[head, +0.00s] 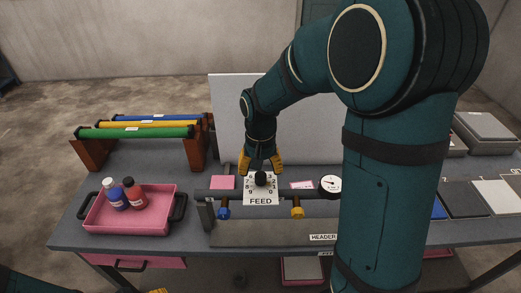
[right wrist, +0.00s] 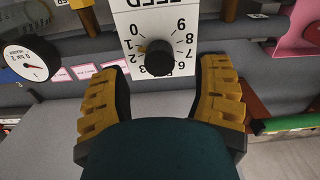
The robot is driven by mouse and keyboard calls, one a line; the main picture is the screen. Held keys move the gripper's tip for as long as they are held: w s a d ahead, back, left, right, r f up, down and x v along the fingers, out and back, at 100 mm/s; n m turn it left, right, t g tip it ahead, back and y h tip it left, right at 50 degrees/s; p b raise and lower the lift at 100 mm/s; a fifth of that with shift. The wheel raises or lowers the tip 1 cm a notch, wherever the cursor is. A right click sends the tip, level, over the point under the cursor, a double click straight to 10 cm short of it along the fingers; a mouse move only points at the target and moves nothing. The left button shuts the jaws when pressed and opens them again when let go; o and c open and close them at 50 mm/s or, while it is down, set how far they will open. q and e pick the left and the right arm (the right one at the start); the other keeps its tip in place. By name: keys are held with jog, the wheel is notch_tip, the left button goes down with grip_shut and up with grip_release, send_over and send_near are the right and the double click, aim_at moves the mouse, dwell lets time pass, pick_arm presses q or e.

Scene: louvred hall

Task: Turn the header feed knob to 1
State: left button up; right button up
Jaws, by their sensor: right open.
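The feed knob (head: 261,178) is a round black knob on a white numbered plate (head: 260,199) marked FEED. In the right wrist view the knob (right wrist: 159,60) appears upside down, with a small orange pointer mark that seems to point at or near the 1. My right gripper (head: 261,165) is open at the plate. Its yellow fingers stand on either side of the knob, with a visible gap to it on both sides. Of my left arm only a bit shows at the lower left; a yellow piece at the bottom edge may be its gripper.
A dark pipe with a blue valve (head: 223,213), an orange valve (head: 297,212) and a round gauge (head: 330,186) flanks the plate. A pink tray (head: 150,223) with two bottles and a rack of coloured rollers (head: 135,132) stand left. A pale panel (head: 228,115) rises behind.

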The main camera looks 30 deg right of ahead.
aim_at(261, 175)
notch_tip(261, 175, up, 8)
jog(key=shift+r, duration=0.2)
dwell(0.6)
